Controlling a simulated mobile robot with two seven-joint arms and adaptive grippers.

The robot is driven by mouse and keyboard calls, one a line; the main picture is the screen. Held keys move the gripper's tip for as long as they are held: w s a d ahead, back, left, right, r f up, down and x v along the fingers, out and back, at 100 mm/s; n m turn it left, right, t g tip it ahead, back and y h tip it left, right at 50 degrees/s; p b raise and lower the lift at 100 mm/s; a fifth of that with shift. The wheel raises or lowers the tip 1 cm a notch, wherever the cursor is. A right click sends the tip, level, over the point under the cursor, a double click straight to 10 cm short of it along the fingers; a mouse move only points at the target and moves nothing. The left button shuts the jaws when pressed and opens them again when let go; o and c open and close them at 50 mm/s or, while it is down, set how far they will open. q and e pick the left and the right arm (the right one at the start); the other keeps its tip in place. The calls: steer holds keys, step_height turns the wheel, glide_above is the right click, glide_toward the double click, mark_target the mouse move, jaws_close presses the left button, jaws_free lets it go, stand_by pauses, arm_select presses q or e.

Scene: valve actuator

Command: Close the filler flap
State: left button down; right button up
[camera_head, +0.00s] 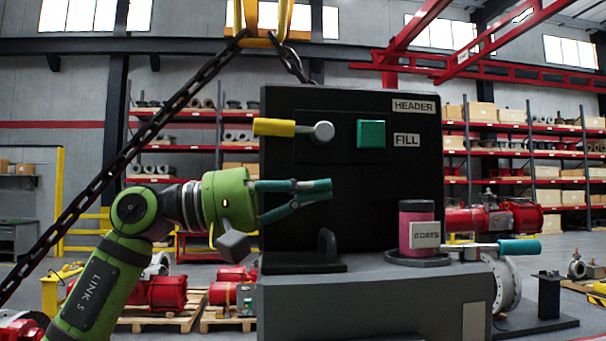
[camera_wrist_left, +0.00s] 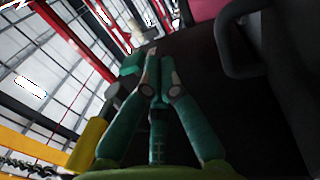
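A black box (camera_head: 350,215) stands on a grey base and carries a HEADER label and a FILL label (camera_head: 407,140). A green square (camera_head: 371,134) sits on its front beside the FILL label. A dark plate (camera_head: 290,263) with an upright loop handle (camera_head: 328,245) lies at the foot of the box; I cannot tell for sure whether it is the filler flap. The handle also shows in the left wrist view (camera_wrist_left: 232,45). My left gripper (camera_head: 328,189) is in front of the box, above and apart from the handle. Its teal fingertips (camera_wrist_left: 155,62) meet with nothing visible between them. My right gripper is not in view.
A yellow-handled lever (camera_head: 275,128) sticks out left from the box above my left gripper. A pink cylinder (camera_head: 416,220) and a teal-handled lever (camera_head: 520,247) are at the right. A chain (camera_head: 130,150) runs diagonally on the left. Shelves and red parts stand behind.

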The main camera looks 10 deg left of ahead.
arm_select(q)
steer(key=shift+d+f, duration=0.1)
stand_by(0.6)
steer(key=v, duration=1.2)
steer(key=shift+r, duration=0.25)
